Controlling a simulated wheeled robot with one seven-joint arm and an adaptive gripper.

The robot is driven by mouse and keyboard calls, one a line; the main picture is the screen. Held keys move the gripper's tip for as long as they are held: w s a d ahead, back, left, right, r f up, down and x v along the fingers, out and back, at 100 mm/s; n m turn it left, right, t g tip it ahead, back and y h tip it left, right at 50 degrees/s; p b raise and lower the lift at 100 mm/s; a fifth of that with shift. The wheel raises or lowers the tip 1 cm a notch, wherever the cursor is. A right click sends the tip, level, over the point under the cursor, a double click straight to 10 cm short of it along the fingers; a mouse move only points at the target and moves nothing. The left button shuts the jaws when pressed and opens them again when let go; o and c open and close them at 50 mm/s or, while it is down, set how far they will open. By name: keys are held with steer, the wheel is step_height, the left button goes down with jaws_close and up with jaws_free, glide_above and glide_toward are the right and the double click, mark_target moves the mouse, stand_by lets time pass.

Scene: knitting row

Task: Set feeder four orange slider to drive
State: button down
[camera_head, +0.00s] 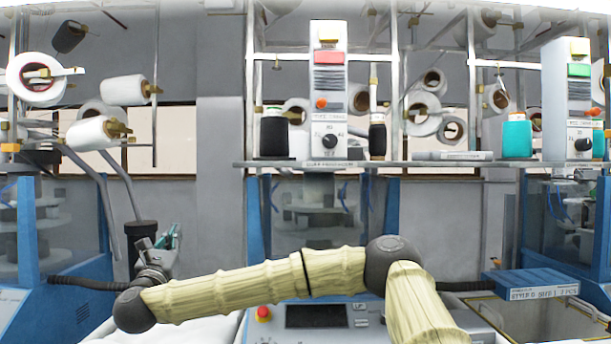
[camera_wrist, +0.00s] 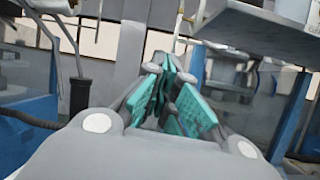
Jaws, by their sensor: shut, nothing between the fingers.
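Two white feeder units stand on a shelf in the head view. The middle unit (camera_head: 329,95) has a red block, a small orange slider knob (camera_head: 321,103) and a black dial (camera_head: 330,141). The right unit (camera_head: 567,90) has a green block, an orange slider knob (camera_head: 593,111) and a dial. Their labels are too small to read, so I cannot tell which is feeder four. My gripper (camera_head: 172,236), with teal finger pads, is shut and empty, left of and below both units. The wrist view shows the gripper (camera_wrist: 170,66) too, apart from any slider.
The grey shelf (camera_head: 420,164) carries black cones (camera_head: 274,136) and a teal cone (camera_head: 517,138). Blue-framed knitting machines stand below. Yarn spools (camera_head: 123,90) hang on racks. A control panel with a red button (camera_head: 263,313) is low in front. In the wrist view, the shelf (camera_wrist: 245,35) overhangs at right.

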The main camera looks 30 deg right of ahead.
mark_target(321, 104)
steer(key=s+d+r+m+g+h+p, duration=0.1)
steer(key=s+d+r+m+g+h, duration=0.2)
steer(key=d+r+m, duration=0.4)
steer(key=s+d+r+m+g+h+p, duration=0.2)
steer(key=d+r+m+g, duration=0.3)
steer(key=r, duration=0.6)
steer(key=s+d+r+m+g+h+p, duration=0.1)
steer(key=s+d+r+m+g+h, duration=0.3)
steer(key=d+r+m, duration=0.5)
steer(key=shift+d+r, duration=0.5)
steer(key=shift+d, duration=0.1)
steer(key=shift+s+p, duration=0.1)
steer(key=shift+p, duration=0.2)
steer(key=s+p+x, duration=0.2)
steer(key=p+x, duration=0.6)
steer(key=x, duration=0.4)
steer(key=shift+d+r, duration=0.55)
steer(key=shift+d, duration=0.1)
steer(key=shift+s, duration=0.15)
steer(key=shift+d+f, duration=0.1)
steer(key=shift+f, duration=0.05)
